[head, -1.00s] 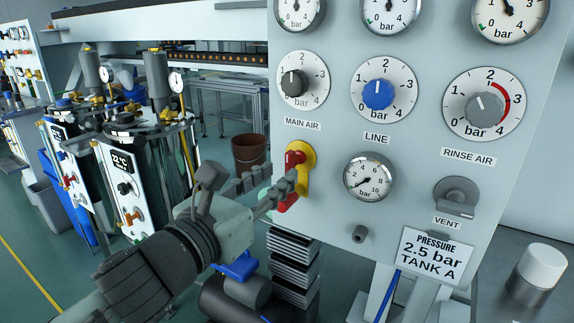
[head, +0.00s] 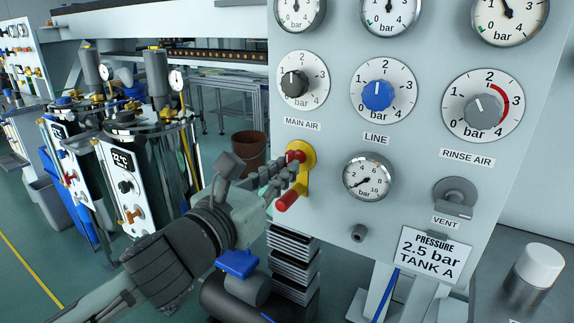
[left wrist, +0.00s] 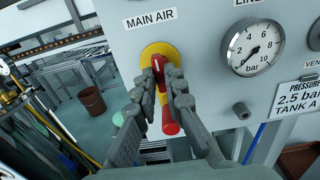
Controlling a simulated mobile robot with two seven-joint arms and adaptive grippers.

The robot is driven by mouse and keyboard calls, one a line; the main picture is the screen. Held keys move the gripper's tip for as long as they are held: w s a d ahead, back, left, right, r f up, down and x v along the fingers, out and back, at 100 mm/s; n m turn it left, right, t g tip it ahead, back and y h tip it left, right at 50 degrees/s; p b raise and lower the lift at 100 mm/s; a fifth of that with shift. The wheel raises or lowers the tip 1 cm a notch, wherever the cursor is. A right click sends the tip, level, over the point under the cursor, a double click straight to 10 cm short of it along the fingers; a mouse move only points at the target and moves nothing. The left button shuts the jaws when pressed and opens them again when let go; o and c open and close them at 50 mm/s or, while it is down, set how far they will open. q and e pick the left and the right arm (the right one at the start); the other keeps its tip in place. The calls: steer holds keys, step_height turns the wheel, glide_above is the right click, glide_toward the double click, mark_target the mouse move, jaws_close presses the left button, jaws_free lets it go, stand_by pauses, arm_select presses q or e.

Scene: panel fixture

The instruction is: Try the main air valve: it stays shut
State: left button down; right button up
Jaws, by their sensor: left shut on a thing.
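The main air valve has a red handle (head: 288,200) on a yellow plate (head: 308,157), below the MAIN AIR label (head: 302,124) on the panel. The handle hangs down, its lower end slightly to the left in the head view. My left gripper (head: 291,170) is shut on the handle's upper part, close to the hub, and hides its middle. In the left wrist view the two fingers (left wrist: 165,85) lie on either side of the red handle (left wrist: 169,126), whose lower end shows between them. My right gripper is not in view.
The line knob (head: 377,95) and a small gauge (head: 369,177) are right of the valve. A vent knob (head: 457,196) and a pressure sign (head: 433,256) are lower right. A brown bucket (head: 249,150) stands on the floor behind, left of the panel.

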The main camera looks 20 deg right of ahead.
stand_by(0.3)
arm_select(q)
steer(key=shift+r+m+p, duration=0.1)
steer(key=shift+m+p, duration=0.35)
steer(key=shift+m, duration=0.75)
steer(key=shift+n, duration=1.2)
steer(key=c, duration=1.6)
jaws_free()
